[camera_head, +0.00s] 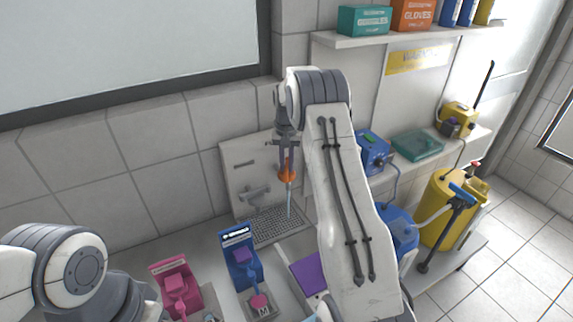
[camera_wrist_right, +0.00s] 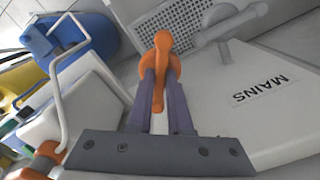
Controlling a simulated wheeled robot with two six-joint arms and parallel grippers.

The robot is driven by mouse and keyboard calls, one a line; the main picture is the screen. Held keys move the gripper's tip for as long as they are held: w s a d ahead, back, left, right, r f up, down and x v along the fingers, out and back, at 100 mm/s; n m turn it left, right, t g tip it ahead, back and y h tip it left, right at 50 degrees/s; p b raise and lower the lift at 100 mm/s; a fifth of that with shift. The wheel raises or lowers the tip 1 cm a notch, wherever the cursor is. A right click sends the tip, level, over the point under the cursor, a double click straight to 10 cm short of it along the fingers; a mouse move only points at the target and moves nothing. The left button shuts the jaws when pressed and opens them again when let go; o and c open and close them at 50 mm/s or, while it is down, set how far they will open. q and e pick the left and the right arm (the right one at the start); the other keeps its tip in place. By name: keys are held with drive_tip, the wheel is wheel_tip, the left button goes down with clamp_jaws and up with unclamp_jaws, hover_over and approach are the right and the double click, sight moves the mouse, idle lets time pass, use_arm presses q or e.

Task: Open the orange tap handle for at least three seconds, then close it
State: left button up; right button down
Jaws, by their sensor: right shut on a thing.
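The orange tap handle (camera_head: 287,176) is at the back of the bench, in front of a pale panel. In the right wrist view the orange handle (camera_wrist_right: 163,45) stands between the two purple-grey fingers. My right gripper (camera_head: 287,152) is shut on it from above. A thin pale blue stream (camera_head: 289,201) runs from below the orange part down to the perforated drain grate (camera_head: 275,226). My left arm shows at the lower left; its gripper is out of view.
A grey tap (camera_head: 254,192) sits left of the orange one, near a "MAINS" label (camera_wrist_right: 265,88). Pink (camera_head: 176,285) and blue (camera_head: 240,262) dispensers stand in front. A blue box (camera_head: 373,152) and yellow container (camera_head: 443,205) are right of my right arm.

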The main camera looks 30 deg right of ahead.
sight(286, 166)
idle(0.3)
drive_tip(key=c, duration=0.8)
unclamp_jaws()
drive_tip(key=shift+c, duration=0.2)
drive_tip(key=shift+r, duration=0.25)
wheel_tip(286, 166, up, 10)
drive_tip(key=b, duration=0.2)
drive_tip(key=shift+b, duration=0.35)
